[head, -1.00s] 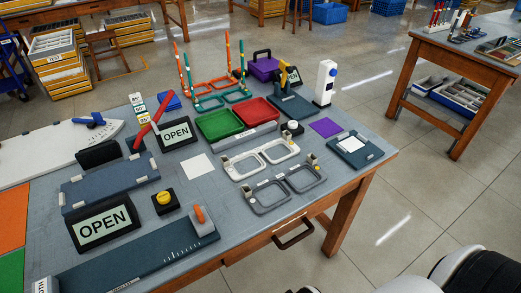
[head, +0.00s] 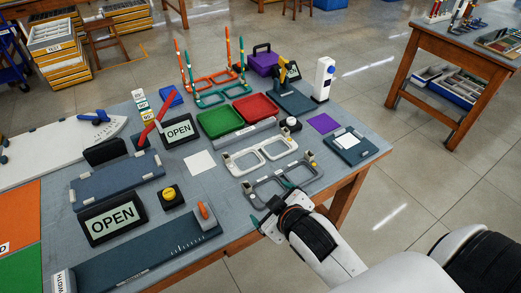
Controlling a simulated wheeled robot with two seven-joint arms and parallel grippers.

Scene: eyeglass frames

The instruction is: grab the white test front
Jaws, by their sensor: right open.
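The white test front (head: 229,163), a pale frame with two window openings, lies flat on the table in front of the red and green trays. A similar grey frame (head: 252,196) lies just nearer to me, apart from the white one. My right gripper (head: 270,204) is at the table's front edge, by the near side of the grey frame, and partly covers it. It is open, with nothing seen between its fingers. The white test front is farther back, beyond the grey frame, and in full view. My left gripper is not in view.
The green tray (head: 220,122) and red tray (head: 256,108) stand behind the white front. A white card (head: 199,163) lies to its left, and a purple square (head: 323,123) and a dark clipboard-like board (head: 373,153) to its right. OPEN signs (head: 112,218) stand at left.

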